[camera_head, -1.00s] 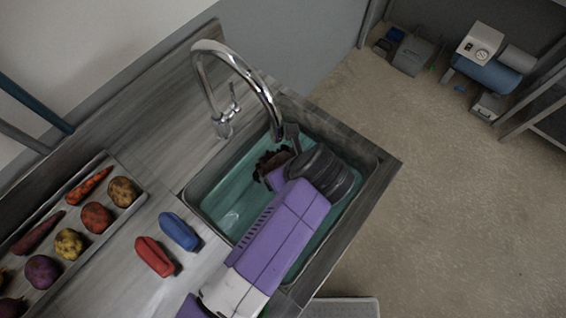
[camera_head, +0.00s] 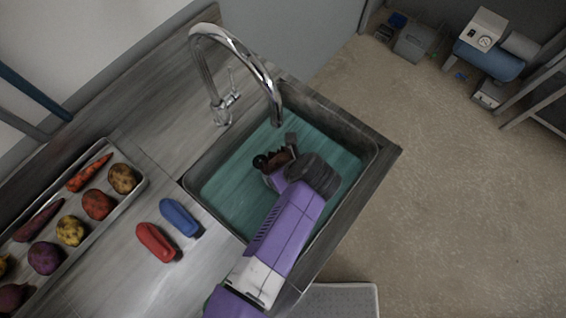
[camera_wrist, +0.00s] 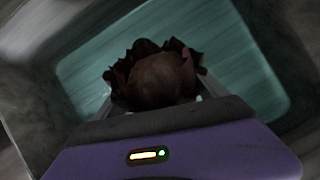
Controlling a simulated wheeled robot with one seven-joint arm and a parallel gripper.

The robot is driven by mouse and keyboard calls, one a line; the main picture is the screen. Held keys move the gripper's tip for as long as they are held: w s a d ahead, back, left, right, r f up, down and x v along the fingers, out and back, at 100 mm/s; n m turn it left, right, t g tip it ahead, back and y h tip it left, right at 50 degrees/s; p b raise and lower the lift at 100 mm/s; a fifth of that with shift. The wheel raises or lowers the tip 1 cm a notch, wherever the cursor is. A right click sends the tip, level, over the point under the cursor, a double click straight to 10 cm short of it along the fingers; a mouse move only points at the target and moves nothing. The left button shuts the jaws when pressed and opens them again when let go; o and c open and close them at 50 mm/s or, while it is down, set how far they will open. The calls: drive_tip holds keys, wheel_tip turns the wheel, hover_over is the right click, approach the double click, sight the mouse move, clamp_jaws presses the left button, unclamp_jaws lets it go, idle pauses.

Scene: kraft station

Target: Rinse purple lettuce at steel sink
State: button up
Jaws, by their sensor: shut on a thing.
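The purple lettuce (camera_wrist: 155,78) is a dark, frilly reddish-brown head held between my gripper's fingers in the wrist view. In the head view the lettuce (camera_head: 262,161) shows only partly, beside the purple and black end of my arm. My gripper (camera_head: 276,157) is shut on the lettuce and is over the water area of the steel sink. The steel sink (camera_head: 352,128) is a rectangular basin with teal water, set in the grey wooden counter. The lettuce lies below and to the right of the chrome faucet (camera_head: 238,47). I cannot tell whether it touches the water.
A red object (camera_head: 155,242) and a blue object (camera_head: 180,216) lie on the counter left of the sink. A metal tray (camera_head: 135,192) with several root vegetables is at the far left. The faucet arches over the sink's back edge.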

drive_tip(key=shift+f, duration=2.85)
drive_tip(key=shift+r, duration=9.8)
drive_tip(key=shift+r, duration=2)
